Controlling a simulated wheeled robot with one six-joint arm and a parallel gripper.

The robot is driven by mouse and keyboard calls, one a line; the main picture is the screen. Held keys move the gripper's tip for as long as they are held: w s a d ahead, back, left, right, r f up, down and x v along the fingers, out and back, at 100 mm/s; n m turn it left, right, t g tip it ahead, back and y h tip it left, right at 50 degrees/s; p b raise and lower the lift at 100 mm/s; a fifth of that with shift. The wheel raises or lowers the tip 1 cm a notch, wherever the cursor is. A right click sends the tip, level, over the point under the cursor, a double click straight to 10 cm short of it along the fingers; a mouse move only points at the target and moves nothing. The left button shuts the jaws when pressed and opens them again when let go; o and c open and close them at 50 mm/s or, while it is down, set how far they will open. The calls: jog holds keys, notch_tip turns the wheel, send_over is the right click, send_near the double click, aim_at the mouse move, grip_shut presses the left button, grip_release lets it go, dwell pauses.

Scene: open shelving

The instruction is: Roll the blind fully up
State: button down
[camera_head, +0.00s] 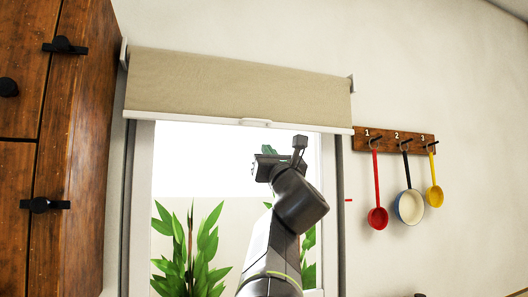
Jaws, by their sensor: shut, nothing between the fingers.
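The beige roller blind (238,84) hangs across the top of the window, rolled mostly up. Its white bottom bar (180,117) tilts slightly down to the right and has a small white handle (255,122) near its middle. The window glass below the bar is uncovered. My gripper (266,152) is below and slightly right of the handle, in front of the window, and looks apart from it. It is shut and empty. Its fingertips are small and partly hidden by my wrist.
A wooden cabinet (68,150) with black knobs stands close on the left. A numbered hook rail (394,140) on the right wall holds a red ladle (377,217), a pan (409,206) and a yellow ladle (434,196). Green plants (190,250) show behind the window.

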jog(key=w+a+r+p, duration=0.1)
jog(key=w+r+p, duration=0.3)
jog(key=r, duration=0.2)
jog(key=shift+w+a+r+p, duration=0.25)
jog(key=shift+w+r+p, duration=0.05)
jog(key=shift+p, duration=0.05)
jog(key=shift+a, duration=0.1)
